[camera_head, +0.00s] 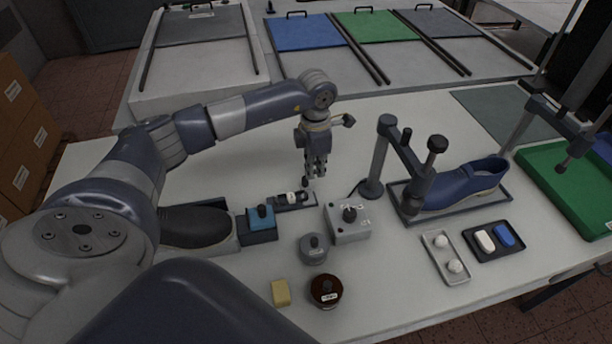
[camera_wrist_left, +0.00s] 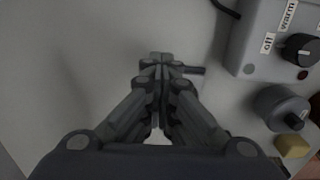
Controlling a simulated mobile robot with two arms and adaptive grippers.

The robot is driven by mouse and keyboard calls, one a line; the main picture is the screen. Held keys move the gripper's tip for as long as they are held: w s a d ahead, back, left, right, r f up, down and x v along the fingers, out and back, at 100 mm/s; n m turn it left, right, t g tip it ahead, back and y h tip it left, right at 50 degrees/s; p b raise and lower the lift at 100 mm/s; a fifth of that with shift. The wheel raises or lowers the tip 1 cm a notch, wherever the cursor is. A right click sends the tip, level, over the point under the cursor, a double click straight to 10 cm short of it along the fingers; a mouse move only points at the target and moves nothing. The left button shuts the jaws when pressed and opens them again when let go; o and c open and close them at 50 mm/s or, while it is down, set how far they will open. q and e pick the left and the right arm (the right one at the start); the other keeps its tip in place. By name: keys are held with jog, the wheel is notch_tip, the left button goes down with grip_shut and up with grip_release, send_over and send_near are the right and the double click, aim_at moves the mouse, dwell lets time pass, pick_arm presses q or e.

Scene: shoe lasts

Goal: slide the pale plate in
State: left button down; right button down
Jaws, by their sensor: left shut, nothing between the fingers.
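Flat plates with dark handles lie on the back table in the head view: a grey one (camera_head: 200,26) at left, a blue one (camera_head: 305,33), a green one (camera_head: 378,27) and another grey one (camera_head: 438,23). I cannot tell for sure which is the pale plate; none touches a gripper. My left gripper (camera_head: 316,174) points down over the white table, with its fingers shut and empty. My right gripper is not in view.
Dark rails (camera_head: 368,50) run beside the plates. Near my left gripper are a small dark switch block (camera_head: 281,201), a grey knobbed box (camera_head: 346,222) and a dark post stand (camera_head: 371,187). A blue shoe (camera_head: 462,186) sits at right. Table behind the gripper is clear.

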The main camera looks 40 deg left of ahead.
pick_arm(q)
jog(key=shift+s+d+f, duration=0.2)
jog(key=shift+s+f, duration=0.05)
jog(key=shift+f, duration=0.25)
jog(key=shift+s+d+f, duration=0.15)
jog(key=shift+s+f, duration=0.05)
jog(key=shift+f, duration=0.3)
jog(key=shift+w+r+p, duration=0.1)
jog(key=shift+r+p, duration=0.25)
jog(key=shift+r, duration=0.05)
jog(key=shift+w+a+r+g+p, duration=0.1)
jog(key=shift+w+r+g+p, duration=0.2)
jog(key=shift+r+p, duration=0.3)
notch_tip(320, 180, up, 6)
jog(key=p, duration=0.3)
jog(key=shift+w+a, duration=0.15)
jog(key=shift+w, duration=0.1)
